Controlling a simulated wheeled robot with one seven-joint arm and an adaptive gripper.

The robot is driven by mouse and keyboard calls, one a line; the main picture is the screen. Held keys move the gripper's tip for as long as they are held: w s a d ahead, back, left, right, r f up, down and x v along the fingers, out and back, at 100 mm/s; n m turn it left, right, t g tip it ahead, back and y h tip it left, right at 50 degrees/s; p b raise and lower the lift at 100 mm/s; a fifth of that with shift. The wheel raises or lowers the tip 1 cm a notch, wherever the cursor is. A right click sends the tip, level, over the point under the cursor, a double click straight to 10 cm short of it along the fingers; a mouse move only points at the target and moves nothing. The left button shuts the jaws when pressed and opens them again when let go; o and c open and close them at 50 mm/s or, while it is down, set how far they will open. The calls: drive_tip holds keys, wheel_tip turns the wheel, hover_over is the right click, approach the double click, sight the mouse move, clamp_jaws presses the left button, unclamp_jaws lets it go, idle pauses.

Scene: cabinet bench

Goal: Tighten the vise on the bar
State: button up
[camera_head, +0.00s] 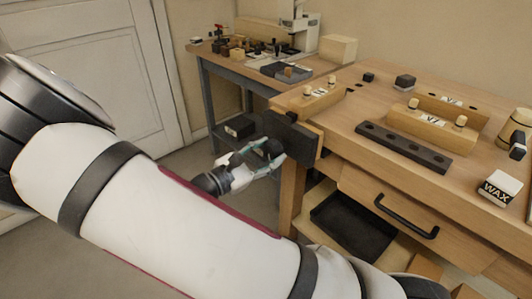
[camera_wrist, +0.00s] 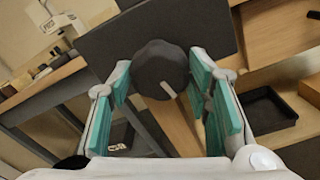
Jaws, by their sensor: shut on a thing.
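The vise is at the near left corner of the wooden bench. Its dark jaw plate (camera_head: 290,137) faces my gripper, and its round dark knob (camera_wrist: 160,68) carries a pale line mark. My gripper (camera_head: 265,162) is shut on the knob, with teal pads on both sides of it in the wrist view (camera_wrist: 162,88). A long dark bar with several holes (camera_head: 403,148) lies on the bench top, apart from the vise. A wooden block with a label and small pegs (camera_head: 308,97) sits just above the jaw plate. I cannot see what lies between the jaws.
More labelled wooden blocks (camera_head: 430,124) and a WAX box (camera_head: 499,188) stand on the bench. Below are a drawer with a black handle (camera_head: 405,217) and a black tray (camera_head: 352,224). A second table (camera_head: 230,66) with tools stands behind. Floor is open left of the bench.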

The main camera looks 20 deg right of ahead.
drive_tip(key=shift+m+b, duration=0.4)
drive_tip(key=shift+m, duration=1.3)
drive_tip(key=o, duration=1)
drive_tip(key=p+v, duration=0.2)
drive_tip(key=v, duration=0.5)
